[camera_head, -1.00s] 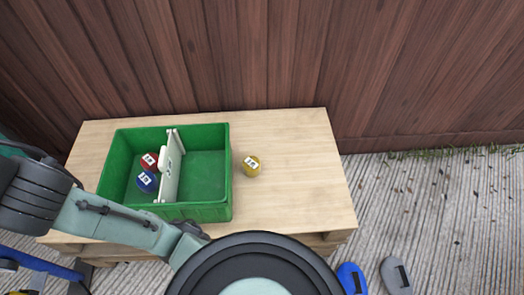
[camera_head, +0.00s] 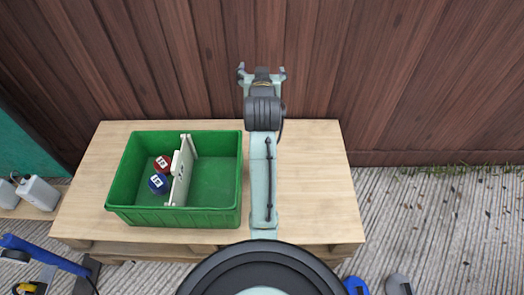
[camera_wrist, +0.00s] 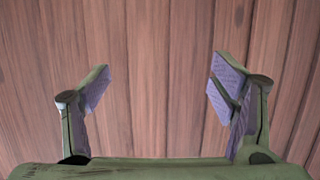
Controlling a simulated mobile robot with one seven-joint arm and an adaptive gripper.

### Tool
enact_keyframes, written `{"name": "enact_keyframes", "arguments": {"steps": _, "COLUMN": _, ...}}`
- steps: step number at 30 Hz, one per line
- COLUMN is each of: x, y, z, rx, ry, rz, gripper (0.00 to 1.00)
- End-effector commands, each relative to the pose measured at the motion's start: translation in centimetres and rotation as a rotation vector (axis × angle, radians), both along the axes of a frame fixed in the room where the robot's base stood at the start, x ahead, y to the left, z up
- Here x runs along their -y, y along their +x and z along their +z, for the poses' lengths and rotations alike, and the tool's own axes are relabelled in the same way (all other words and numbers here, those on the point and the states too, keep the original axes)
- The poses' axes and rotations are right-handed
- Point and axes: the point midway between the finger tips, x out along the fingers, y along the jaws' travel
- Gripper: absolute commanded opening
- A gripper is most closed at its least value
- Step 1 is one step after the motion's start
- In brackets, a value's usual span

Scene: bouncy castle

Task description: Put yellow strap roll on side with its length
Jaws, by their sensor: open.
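My gripper (camera_head: 262,72) points towards the wooden fence, beyond the back edge of the pallet table. In the wrist view its two jaws (camera_wrist: 160,85) are wide apart with nothing between them. The yellow strap roll is not visible now; my arm covers the table right of the crate, where the roll stood earlier. A green crate (camera_head: 172,219) stands on the table. A white divider (camera_head: 181,172) splits it into two compartments. A red roll (camera_head: 163,162) and a blue roll (camera_head: 158,183) lie in the left compartment, both with white labels. The right compartment looks empty.
The wooden table (camera_head: 318,190) is clear to the right of my arm. The brown fence (camera_head: 400,80) rises behind it. White containers (camera_head: 38,192) stand at the far left. Blue and grey objects (camera_head: 355,285) lie on the ground at lower right.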

Motion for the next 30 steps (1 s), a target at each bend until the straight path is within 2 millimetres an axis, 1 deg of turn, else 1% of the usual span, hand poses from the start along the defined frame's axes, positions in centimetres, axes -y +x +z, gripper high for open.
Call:
{"name": "enact_keyframes", "arguments": {"steps": 1, "x": 0.3, "y": -0.1, "z": -4.3, "rx": -0.122, "ry": -0.003, "rz": -0.004, "gripper": 0.79}}
{"name": "enact_keyframes", "arguments": {"steps": 2, "x": 0.3, "y": -0.4, "z": -6.8, "rx": -0.195, "ry": -0.003, "rz": -0.004, "gripper": 0.79}}
{"name": "enact_keyframes", "arguments": {"steps": 3, "x": 0.3, "y": -1.1, "z": -10.1, "rx": -0.295, "ry": -0.003, "rz": -0.003, "gripper": 0.79}}
{"name": "enact_keyframes", "arguments": {"steps": 4, "x": 0.3, "y": -1.7, "z": -12.5, "rx": -0.368, "ry": -0.003, "rz": -0.003, "gripper": 0.79}}
{"name": "enact_keyframes", "arguments": {"steps": 5, "x": 0.3, "y": -2.4, "z": -14.8, "rx": -0.443, "ry": -0.004, "rz": -0.003, "gripper": 0.79}}
{"name": "enact_keyframes", "arguments": {"steps": 6, "x": 0.3, "y": -3.6, "z": -17.8, "rx": -0.539, "ry": -0.002, "rz": -0.004, "gripper": 0.79}}
{"name": "enact_keyframes", "arguments": {"steps": 8, "x": 0.2, "y": -5.5, "z": -21.5, "rx": -0.672, "ry": -0.001, "rz": -0.005, "gripper": 0.79}}
{"name": "enact_keyframes", "arguments": {"steps": 9, "x": 0.2, "y": -6.8, "z": -23.6, "rx": -0.749, "ry": 0.000, "rz": -0.005, "gripper": 0.79}}
{"name": "enact_keyframes", "arguments": {"steps": 10, "x": 0.1, "y": -7.7, "z": -24.9, "rx": -0.799, "ry": 0.001, "rz": -0.006, "gripper": 0.79}}
{"name": "enact_keyframes", "arguments": {"steps": 12, "x": 0.0, "y": -9.5, "z": -27.1, "rx": -0.894, "ry": 0.001, "rz": -0.005, "gripper": 0.79}}
{"name": "enact_keyframes", "arguments": {"steps": 15, "x": -0.1, "y": -11.0, "z": -28.8, "rx": -0.969, "ry": 0.002, "rz": -0.005, "gripper": 0.79}}
{"name": "enact_keyframes", "arguments": {"steps": 16, "x": -0.1, "y": -11.2, "z": -29.2, "rx": -0.981, "ry": 0.001, "rz": -0.004, "gripper": 0.79}}
{"name": "enact_keyframes", "arguments": {"steps": 19, "x": -0.2, "y": -10.8, "z": -30.1, "rx": -0.980, "ry": 0.001, "rz": -0.004, "gripper": 0.79}}
{"name": "enact_keyframes", "arguments": {"steps": 25, "x": -0.1, "y": -9.8, "z": -33.1, "rx": -0.977, "ry": 0.001, "rz": -0.004, "gripper": 0.79}}
{"name": "enact_keyframes", "arguments": {"steps": 30, "x": -0.2, "y": -9.4, "z": -34.3, "rx": -0.975, "ry": 0.001, "rz": -0.003, "gripper": 0.79}}
